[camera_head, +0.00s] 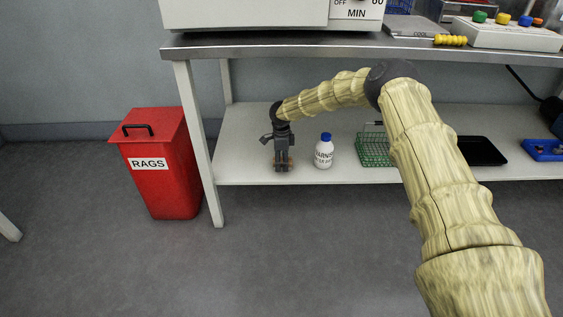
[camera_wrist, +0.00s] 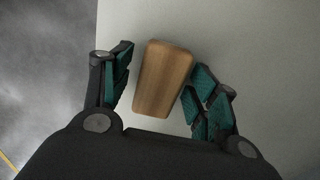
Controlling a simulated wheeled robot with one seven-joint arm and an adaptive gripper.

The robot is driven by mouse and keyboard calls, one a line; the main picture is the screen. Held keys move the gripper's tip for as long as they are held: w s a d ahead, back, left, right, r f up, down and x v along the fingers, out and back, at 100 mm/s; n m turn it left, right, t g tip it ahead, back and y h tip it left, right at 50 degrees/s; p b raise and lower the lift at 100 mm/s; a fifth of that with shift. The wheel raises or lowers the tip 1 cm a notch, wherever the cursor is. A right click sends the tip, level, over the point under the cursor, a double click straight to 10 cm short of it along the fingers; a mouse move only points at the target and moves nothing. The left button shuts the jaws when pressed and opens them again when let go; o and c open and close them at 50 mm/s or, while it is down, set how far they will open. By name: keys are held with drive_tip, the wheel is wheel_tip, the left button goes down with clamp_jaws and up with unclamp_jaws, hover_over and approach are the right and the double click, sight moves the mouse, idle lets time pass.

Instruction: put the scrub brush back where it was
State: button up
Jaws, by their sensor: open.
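The scrub brush (camera_wrist: 162,80) shows in the wrist view as a wooden block seen from above, lying on the pale lower shelf (camera_wrist: 250,50). In the head view only a little of its brown body (camera_head: 291,163) shows, low behind my gripper. My gripper (camera_wrist: 160,85) is open, with its teal-padded fingers on either side of the block. A small gap shows at the left finger; the right finger is very near the block, and I cannot tell if it touches. In the head view my gripper (camera_head: 282,165) points down at the shelf's left part.
A white bottle with a blue cap (camera_head: 324,152) stands close to the right of my gripper. A green wire basket (camera_head: 375,150), a black tray (camera_head: 481,151) and a blue item (camera_head: 543,150) are farther right. A red RAGS bin (camera_head: 163,175) stands left of the table leg. The tabletop (camera_head: 400,42) hangs above.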

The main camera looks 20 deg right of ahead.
wheel_tip(320, 180, up, 7)
drive_tip(key=shift+r+p, duration=0.15)
drive_tip(key=shift+p, duration=1.1)
drive_tip(key=shift+c, duration=0.2)
